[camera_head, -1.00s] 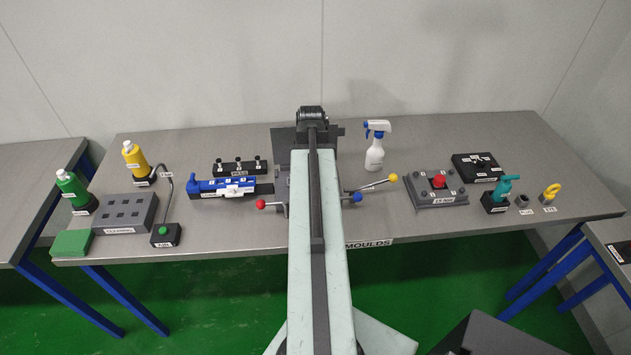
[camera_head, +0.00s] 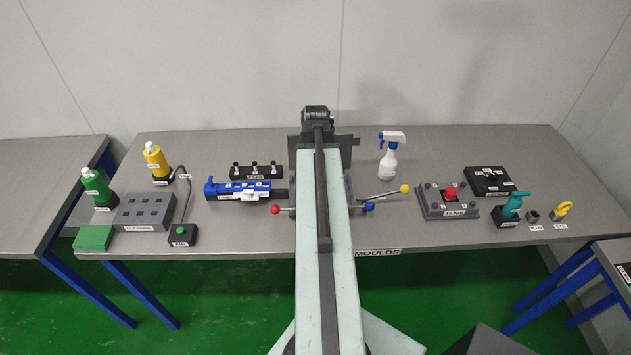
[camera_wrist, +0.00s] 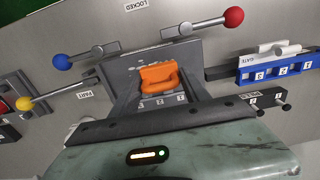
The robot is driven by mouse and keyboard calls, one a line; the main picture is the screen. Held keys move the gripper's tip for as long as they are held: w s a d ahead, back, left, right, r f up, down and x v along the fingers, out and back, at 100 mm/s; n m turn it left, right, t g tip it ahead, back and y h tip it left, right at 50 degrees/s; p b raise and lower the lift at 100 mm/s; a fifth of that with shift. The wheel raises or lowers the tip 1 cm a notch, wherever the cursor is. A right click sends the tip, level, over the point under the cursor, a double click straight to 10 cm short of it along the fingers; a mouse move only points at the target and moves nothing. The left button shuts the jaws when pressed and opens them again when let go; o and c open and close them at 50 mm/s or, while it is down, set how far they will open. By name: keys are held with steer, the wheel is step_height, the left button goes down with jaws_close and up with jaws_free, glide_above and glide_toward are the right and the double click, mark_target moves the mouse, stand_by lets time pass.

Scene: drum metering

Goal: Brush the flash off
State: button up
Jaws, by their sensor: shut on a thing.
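In the wrist view, my gripper (camera_wrist: 160,88) reaches over a grey fixture (camera_wrist: 100,75) with ball-ended levers. Its dark jaws are shut on an orange block-like piece (camera_wrist: 158,74), perhaps a brush handle. White numbered marks show just below the orange piece. Whether its underside touches the fixture cannot be told, and no flash can be made out. In the head view, my arm covers the gripper, the orange piece and most of the fixture. The fixture's red-ball lever (camera_head: 276,210) shows left of the arm, and its blue-ball lever (camera_head: 369,207) right of it.
Left on the table are a blue gate unit (camera_head: 238,188), a black rack (camera_head: 257,173), a grey block with holes (camera_head: 145,211) and a yellow bottle (camera_head: 156,162). Right are a spray bottle (camera_head: 389,162), a yellow-ball lever (camera_head: 404,188) and a grey mould (camera_head: 447,203). The front strip is mostly clear.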

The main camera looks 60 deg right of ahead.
steer(key=shift+r+p, duration=0.6)
steer(key=shift+r, duration=0.5)
steer(key=shift+r, duration=0.1)
step_height(320, 180, up, 3)
steer(key=p, duration=0.3)
